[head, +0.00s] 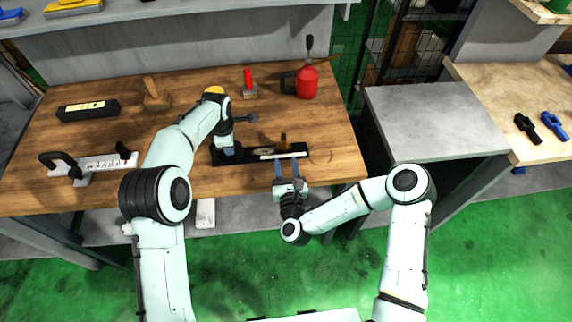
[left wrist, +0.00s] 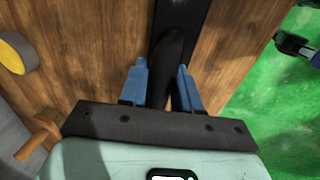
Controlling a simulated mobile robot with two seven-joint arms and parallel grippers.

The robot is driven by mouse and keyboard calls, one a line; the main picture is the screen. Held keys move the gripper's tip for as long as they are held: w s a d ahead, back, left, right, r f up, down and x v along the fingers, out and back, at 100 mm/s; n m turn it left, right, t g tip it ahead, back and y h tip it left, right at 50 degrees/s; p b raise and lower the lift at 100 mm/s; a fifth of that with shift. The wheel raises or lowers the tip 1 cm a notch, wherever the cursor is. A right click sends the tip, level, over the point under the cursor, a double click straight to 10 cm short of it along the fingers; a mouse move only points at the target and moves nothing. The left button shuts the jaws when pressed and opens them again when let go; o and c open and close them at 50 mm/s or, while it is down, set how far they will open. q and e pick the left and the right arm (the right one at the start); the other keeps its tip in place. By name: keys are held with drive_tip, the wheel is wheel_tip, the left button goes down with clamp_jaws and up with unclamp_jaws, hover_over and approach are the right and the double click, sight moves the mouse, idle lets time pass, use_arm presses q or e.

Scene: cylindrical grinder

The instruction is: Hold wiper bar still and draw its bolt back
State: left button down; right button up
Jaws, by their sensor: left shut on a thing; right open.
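The wiper bar (head: 250,157) is a long black bar lying on the wooden bench near its front edge. A pale strip that looks like its bolt (head: 284,156) runs along its right half, with a small brownish upright piece (head: 283,142) behind it. My left gripper (head: 229,151) is at the bar's left end. In the left wrist view its blue fingers (left wrist: 160,84) are on both sides of a black grip (left wrist: 169,58) on the bar. My right gripper (head: 285,168) is open, its blue fingers pointing at the bar's right half from the front. Whether they touch it is unclear.
A red bottle (head: 307,82), a red-handled tool (head: 248,84) and a wooden-handled tool (head: 152,92) stand farther back. A black box (head: 88,110) and a white-bodied tool (head: 105,162) lie left. The bench's right front corner is clear.

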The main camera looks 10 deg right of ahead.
use_arm(q)
drive_tip(key=c, duration=0.7)
unclamp_jaws()
drive_tip(key=shift+r, duration=0.1)
drive_tip(key=r, duration=0.4)
drive_tip(key=s+r, duration=0.1)
drive_tip(key=r, duration=0.2)
drive_tip(key=s+r, duration=0.1)
drive_tip(key=r, duration=0.3)
drive_tip(key=shift+s+r, duration=0.2)
drive_tip(key=shift+r, duration=0.1)
